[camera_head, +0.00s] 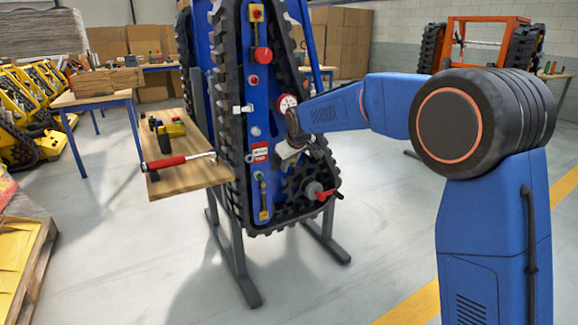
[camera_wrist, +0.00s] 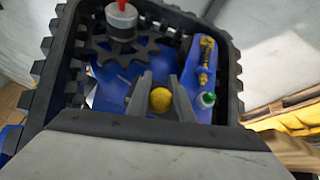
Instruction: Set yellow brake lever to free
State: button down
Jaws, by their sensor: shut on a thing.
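The blue tracked carrier (camera_head: 279,75) stands upright on a stand in the head view, its panel of controls facing me. In the wrist view, my gripper (camera_wrist: 160,98) has its two grey fingers on either side of a round yellow knob (camera_wrist: 160,101), and is shut on it. I take it as the yellow brake lever's end; its shaft is hidden, so its setting cannot be told. In the head view my gripper (camera_head: 283,158) is at the panel's right side, beside the red-and-white label (camera_head: 259,152), and hides the knob.
Near the gripper are a black toothed wheel (camera_wrist: 137,55), a red-handled valve (camera_head: 320,190), a green button (camera_wrist: 207,99) and a yellow-marked fitting (camera_head: 264,203). A wooden shelf (camera_head: 190,180) holding a red-handled tool is left of the carrier. The floor in front is clear.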

dwell(0.3)
jog(key=c, duration=1.6)
grip_release()
jog(key=shift+o, duration=0.2)
jog(key=v, duration=1.7)
jog(key=shift+r, duration=0.25)
